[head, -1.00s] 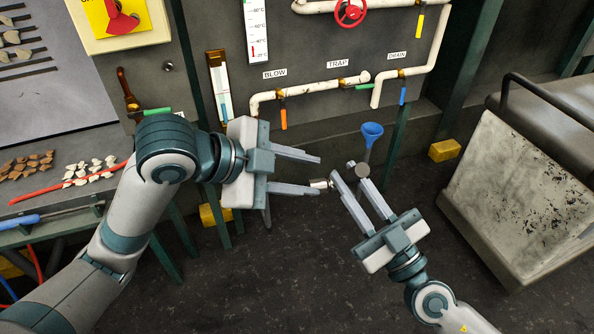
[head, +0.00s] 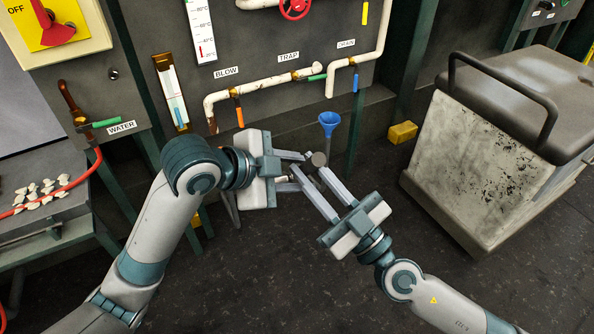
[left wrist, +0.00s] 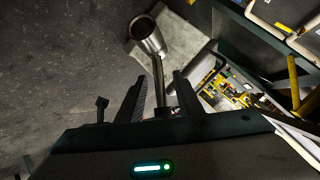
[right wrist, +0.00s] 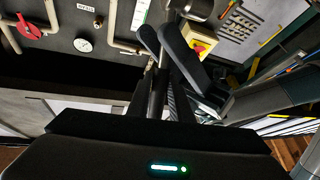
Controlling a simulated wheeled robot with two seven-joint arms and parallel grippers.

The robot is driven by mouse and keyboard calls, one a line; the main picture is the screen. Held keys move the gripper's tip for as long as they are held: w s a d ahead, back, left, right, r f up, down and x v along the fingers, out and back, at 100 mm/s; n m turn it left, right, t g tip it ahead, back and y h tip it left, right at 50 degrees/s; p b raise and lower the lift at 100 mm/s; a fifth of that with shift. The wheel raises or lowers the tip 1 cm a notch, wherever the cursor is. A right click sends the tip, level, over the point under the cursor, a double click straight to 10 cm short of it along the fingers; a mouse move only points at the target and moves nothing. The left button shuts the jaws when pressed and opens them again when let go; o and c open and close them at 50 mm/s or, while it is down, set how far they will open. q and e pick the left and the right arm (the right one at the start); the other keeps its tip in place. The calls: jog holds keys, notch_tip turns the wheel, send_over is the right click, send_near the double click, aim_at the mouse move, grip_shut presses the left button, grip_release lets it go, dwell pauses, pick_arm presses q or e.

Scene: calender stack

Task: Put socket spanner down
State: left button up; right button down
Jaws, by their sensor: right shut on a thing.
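The socket spanner is a grey metal tool with a round socket end (head: 319,159) and a thin shaft. My right gripper (head: 308,169) is shut on its shaft, off the floor; the socket end also shows large in the left wrist view (left wrist: 147,36) and at the top of the right wrist view (right wrist: 194,8). My left gripper (head: 301,171) is open, its fingers on either side of the spanner's other end, with gaps beside the shaft in the left wrist view. Whether they touch it is hidden. The two grippers' fingertips overlap in the head view.
A wall panel with valves and white pipes (head: 262,86) stands behind the grippers. A worn grey box with a black handle (head: 465,160) stands right. A bench with white chips (head: 40,193) is left. Dark floor lies clear in front.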

pick_arm(q)
grip_shut()
pick_arm(e)
jog(key=c, duration=1.5)
grip_release()
pick_arm(q)
jog(key=shift+r, duration=0.1)
pick_arm(e)
jog(key=shift+s+f, duration=0.1)
jog(key=shift+f, duration=0.05)
jog(key=v, duration=1.1)
jog(key=shift+s+d, duration=0.25)
jog(key=shift+d, duration=0.1)
jog(key=shift+w, duration=0.1)
